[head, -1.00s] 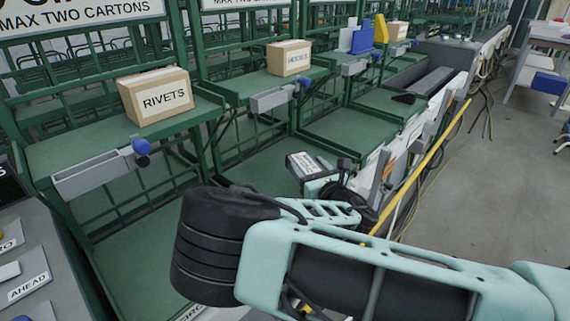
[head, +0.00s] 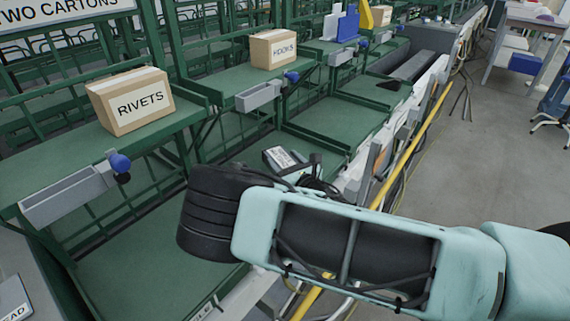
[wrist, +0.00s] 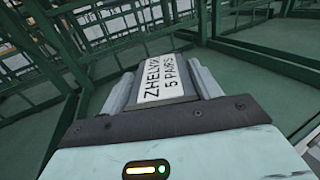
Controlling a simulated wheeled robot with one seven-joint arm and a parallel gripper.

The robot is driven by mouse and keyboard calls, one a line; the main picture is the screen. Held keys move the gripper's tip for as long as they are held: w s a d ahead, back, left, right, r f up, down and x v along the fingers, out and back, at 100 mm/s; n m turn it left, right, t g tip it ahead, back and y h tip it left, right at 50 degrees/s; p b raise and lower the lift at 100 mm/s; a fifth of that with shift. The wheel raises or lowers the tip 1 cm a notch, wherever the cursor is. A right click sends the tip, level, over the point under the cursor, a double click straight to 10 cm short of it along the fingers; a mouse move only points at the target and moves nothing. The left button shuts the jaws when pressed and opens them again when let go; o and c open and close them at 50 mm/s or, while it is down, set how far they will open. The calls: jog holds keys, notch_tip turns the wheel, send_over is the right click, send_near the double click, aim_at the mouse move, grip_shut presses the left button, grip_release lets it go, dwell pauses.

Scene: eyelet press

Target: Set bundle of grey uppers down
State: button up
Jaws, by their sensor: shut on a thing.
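The bundle of grey uppers (wrist: 168,75) is between the two fingers of my gripper (wrist: 165,84) in the wrist view. It is dark grey with a white label reading "ZHELV…" and "5 PAIRS"; part of the label's text is cut off. In the head view the bundle (head: 280,156) shows small, beyond my dark wrist, over the green shelving bays. My gripper is shut on it. Green surface lies beyond and below the bundle in the wrist view; I cannot tell whether it touches anything. My arm hides much of the gripper in the head view.
A RIVETS carton (head: 131,101) and a HOOKS carton (head: 273,49) stand on green shelves to the left. Grey trays (head: 68,194) with blue knobs stick out from the shelf fronts. A yellow rail (head: 422,137) runs along the right. A green bay (head: 335,122) looks bare.

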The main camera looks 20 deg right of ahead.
jog(key=shift+f, duration=0.6)
jog(key=shift+f+b, duration=0.5)
jog(key=shift+f, duration=0.1)
jog(key=o, duration=1.2)
